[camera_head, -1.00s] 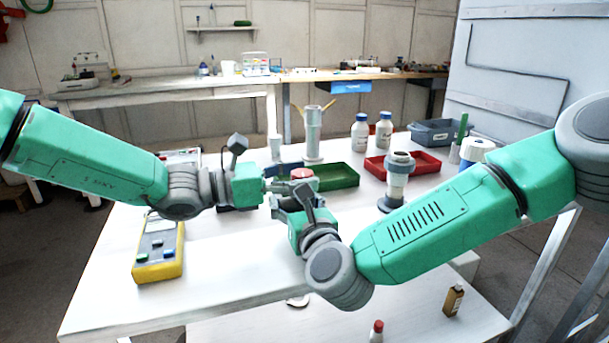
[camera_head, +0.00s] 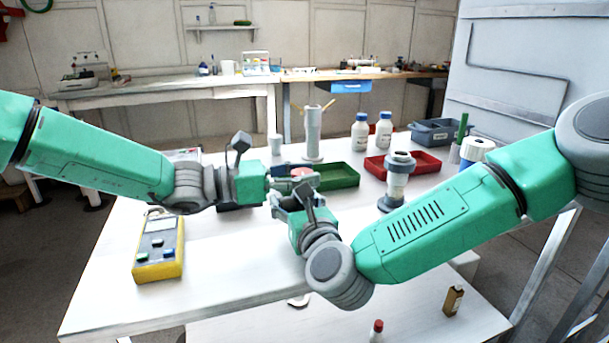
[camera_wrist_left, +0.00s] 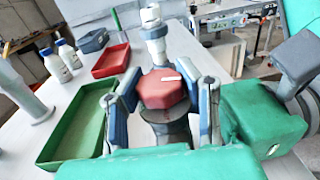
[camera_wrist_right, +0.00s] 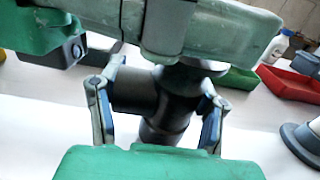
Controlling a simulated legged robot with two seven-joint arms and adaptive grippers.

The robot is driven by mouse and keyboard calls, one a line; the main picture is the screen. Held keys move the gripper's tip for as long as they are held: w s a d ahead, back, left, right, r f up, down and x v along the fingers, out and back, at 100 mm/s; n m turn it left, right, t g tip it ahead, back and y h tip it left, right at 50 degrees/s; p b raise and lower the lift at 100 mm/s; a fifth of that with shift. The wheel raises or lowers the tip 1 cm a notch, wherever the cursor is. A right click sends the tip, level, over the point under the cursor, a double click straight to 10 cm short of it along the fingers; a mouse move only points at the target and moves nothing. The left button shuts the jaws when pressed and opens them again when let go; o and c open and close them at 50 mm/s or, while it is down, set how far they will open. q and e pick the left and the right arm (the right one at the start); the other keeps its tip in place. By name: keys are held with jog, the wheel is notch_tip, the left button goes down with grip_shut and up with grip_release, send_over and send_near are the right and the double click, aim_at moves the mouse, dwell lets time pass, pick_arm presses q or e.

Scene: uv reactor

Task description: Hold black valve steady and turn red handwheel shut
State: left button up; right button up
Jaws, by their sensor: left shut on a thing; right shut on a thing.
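The red handwheel (camera_wrist_left: 162,89) sits on top of the black valve, between the fingers of my left gripper (camera_wrist_left: 162,95) in the left wrist view. My left gripper is shut on the handwheel's rim. The handwheel also shows in the head view (camera_head: 302,172), partly covered by the grippers. The black valve (camera_wrist_right: 165,108) stands upright on the table in the right wrist view. My right gripper (camera_wrist_right: 158,103) is shut on its body, below the left gripper. In the head view the right gripper (camera_head: 290,195) hides most of the valve.
A green tray (camera_head: 338,185) and a red tray (camera_head: 425,163) lie behind the valve. A grey-and-white fitting (camera_head: 396,185) stands to the right. A yellow meter (camera_head: 158,262) lies at the left. White bottles (camera_head: 360,133) stand at the back. The front table (camera_head: 230,265) is clear.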

aim_at(304, 170)
pick_arm(q)
jog(key=m+g, duration=0.2)
jog(key=g, duration=0.1)
jog(key=m+g, duration=0.2)
jog(key=g, duration=0.1)
jog(key=shift+w+m+g, duration=0.15)
jog(key=shift+m+g, duration=0.15)
jog(key=shift+g, duration=0.1)
jog(key=shift+w+m+g+y, duration=0.15)
jog(key=shift+m+g+y, duration=0.55)
jog(key=shift+m+g, duration=1.4)
jog(key=shift+a+g, duration=0.1)
jog(key=shift+g, duration=0.8)
jog(key=o, duration=1.3)
jog(key=shift+s+y, duration=0.2)
jog(key=shift+y, duration=0.1)
jog(key=r, duration=1)
jog(key=shift+w, duration=0.2)
